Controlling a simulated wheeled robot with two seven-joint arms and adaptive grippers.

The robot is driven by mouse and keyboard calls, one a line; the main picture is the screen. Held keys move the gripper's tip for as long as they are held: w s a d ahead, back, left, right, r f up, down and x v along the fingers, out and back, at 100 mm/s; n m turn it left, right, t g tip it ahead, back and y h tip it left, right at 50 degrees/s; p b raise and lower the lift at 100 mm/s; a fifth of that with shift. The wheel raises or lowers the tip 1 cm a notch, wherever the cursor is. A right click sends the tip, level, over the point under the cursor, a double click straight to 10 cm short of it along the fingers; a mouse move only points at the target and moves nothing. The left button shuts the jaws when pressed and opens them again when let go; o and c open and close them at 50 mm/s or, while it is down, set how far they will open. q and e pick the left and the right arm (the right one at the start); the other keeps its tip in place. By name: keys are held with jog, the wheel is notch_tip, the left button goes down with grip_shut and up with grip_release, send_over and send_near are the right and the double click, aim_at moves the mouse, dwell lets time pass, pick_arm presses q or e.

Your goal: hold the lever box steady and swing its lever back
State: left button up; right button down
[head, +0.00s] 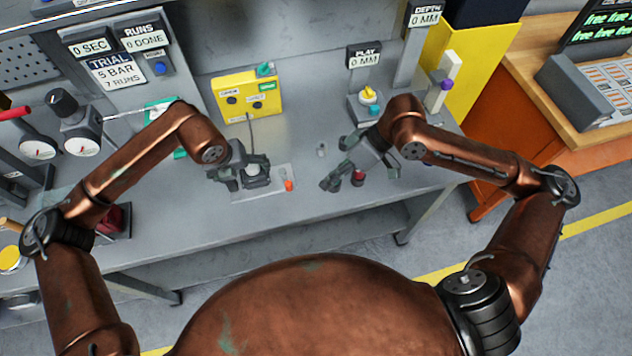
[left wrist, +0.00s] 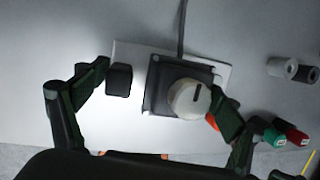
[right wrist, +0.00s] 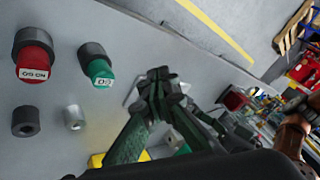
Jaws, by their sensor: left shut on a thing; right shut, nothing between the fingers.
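The lever box (left wrist: 154,92) is a dark square box with a pale round hub on top that bears a dark line. It sits on a white plate (left wrist: 226,72), and in the head view the box (head: 256,181) is partly hidden by my left gripper (head: 247,172). An orange tip (head: 289,185), apparently the lever's end, shows at the box's right; my finger hides part of it in the left wrist view. My left gripper (left wrist: 160,82) has its fingers on either side and is shut on the box. My right gripper (head: 330,182) is shut and empty, apart to the right of the box.
A red knob (right wrist: 33,57) and a green knob (right wrist: 97,67) stand beside two grey cylinders (right wrist: 74,118) near my right gripper. A yellow panel (head: 246,97) stands behind the box, with a cable between.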

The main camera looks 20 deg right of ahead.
pick_arm(q)
jog(key=shift+s+f, duration=0.1)
jog(key=shift+f, duration=0.25)
pick_arm(e)
jog(key=r, duration=0.2)
pick_arm(q)
jog(key=shift+a, duration=0.1)
pick_arm(e)
jog(key=m+g+y, duration=0.4)
jog(key=g+y, duration=0.1)
send_near(285, 178)
jog(key=d+r, duration=0.1)
jog(key=s+d+r, duration=0.1)
jog(key=d, duration=0.1)
jog(key=s+d+r, duration=0.1)
jog(key=d, duration=0.1)
jog(key=shift+r, duration=0.15)
jog(key=shift+w+f, duration=0.1)
jog(key=shift+f, duration=0.25)
jog(key=shift+a+f+g+y, duration=0.15)
jog(key=shift+f+g+y, duration=0.2)
jog(key=shift+g+y, duration=0.05)
jog(key=shift+a+f, duration=0.25)
jog(key=shift+a, duration=0.15)
jog(key=x, duration=0.9)
